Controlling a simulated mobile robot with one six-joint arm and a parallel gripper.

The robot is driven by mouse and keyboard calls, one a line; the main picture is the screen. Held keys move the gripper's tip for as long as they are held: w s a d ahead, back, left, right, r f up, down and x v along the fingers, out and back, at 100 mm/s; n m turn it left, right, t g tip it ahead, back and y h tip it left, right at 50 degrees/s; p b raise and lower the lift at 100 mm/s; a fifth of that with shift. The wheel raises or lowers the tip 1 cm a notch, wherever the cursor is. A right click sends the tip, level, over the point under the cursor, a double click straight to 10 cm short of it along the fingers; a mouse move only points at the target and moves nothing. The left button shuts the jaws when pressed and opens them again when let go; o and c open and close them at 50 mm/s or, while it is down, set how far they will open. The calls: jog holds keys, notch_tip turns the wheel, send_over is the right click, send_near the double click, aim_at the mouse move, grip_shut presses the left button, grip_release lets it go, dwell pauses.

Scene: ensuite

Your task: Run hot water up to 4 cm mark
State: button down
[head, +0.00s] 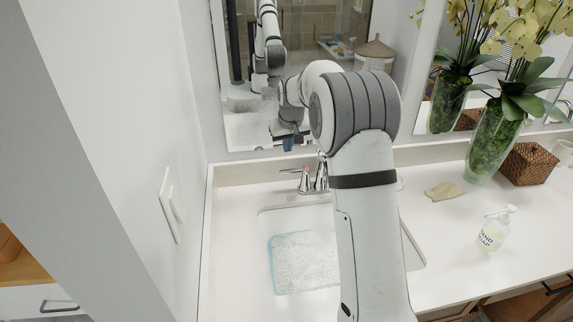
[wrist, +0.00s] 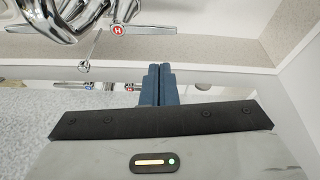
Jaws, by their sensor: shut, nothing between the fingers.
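The chrome faucet (head: 320,178) stands at the back of the white sink (head: 270,222), partly behind my arm in the head view. Its hot handle, with a red H mark (wrist: 118,30), shows at the top of the wrist view and left of the spout in the head view (head: 291,171). In the basin lies a pale speckled area with a light-blue edge (head: 300,262); I cannot tell whether it is water. No 4 cm mark or running stream is visible. My gripper (wrist: 158,72) is shut and empty, its blue fingertips apart from the handle in the picture.
A mirror (head: 400,30) rises behind the faucet. A wall (head: 140,110) closes the left side.

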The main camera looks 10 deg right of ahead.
aim_at(286, 171)
jog(key=w+f+m+p, duration=0.1)
jog(key=w+f+p, duration=0.1)
jog(key=f, duration=0.7)
jog(key=shift+w+f+p, duration=0.15)
jog(key=shift+w+p, duration=0.15)
jog(key=shift+w, duration=0.3)
jog(key=n+b, duration=0.1)
jog(key=b, duration=0.1)
jog(key=s+n+b, duration=0.1)
jog(key=shift+s+f+y+b, duration=0.2)
jog(key=shift+f+y+b, duration=0.05)
jog(key=shift+y+b, duration=0.15)
jog(key=shift+s+r+b, duration=0.25)
jog(key=shift+s+b, duration=0.2)
jog(key=shift+b, duration=0.1)
